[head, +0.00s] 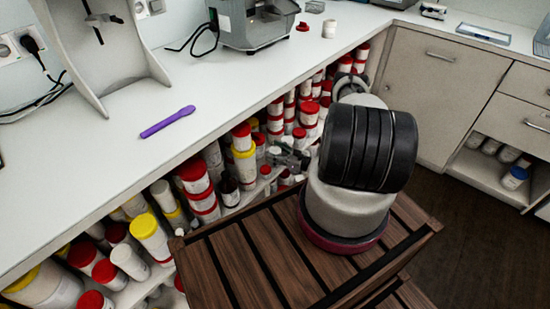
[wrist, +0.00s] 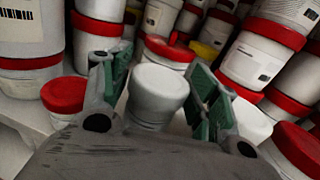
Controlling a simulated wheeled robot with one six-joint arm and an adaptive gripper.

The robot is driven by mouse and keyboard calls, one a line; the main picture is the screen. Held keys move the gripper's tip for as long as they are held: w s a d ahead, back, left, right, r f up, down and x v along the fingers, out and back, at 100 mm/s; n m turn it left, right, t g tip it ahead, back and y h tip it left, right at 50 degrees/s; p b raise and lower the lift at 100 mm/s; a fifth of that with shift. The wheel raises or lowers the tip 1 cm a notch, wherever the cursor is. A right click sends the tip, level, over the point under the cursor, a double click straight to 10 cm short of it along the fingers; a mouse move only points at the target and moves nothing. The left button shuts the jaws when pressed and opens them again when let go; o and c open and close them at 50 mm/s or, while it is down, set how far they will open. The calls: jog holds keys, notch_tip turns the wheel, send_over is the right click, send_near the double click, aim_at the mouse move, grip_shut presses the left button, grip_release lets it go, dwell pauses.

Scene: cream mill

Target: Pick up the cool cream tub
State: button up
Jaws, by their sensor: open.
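In the wrist view, a small white-grey tub (wrist: 155,97) with a plain pale lid stands upright between the fingers of my gripper (wrist: 157,78). I take it as the cool cream tub, but no label on it is readable. My gripper is open, with one green-padded finger on each side of the tub. I cannot tell whether either pad touches it. The tub's lower part is hidden by my gripper. In the head view my gripper (head: 290,158) reaches into the shelf under the counter, and the tub cannot be made out there.
Red-lidded tubs (wrist: 278,48) crowd behind and beside the fingers, with another red-lidded tub (wrist: 64,96) close on the left. The shelf is packed, and the white counter (head: 210,90) overhangs it. A purple spatula (head: 167,122) lies on the counter. Dark floor (head: 480,235) is clear at right.

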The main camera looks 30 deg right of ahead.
jog(key=c, duration=0.8)
jog(key=shift+c, duration=0.2)
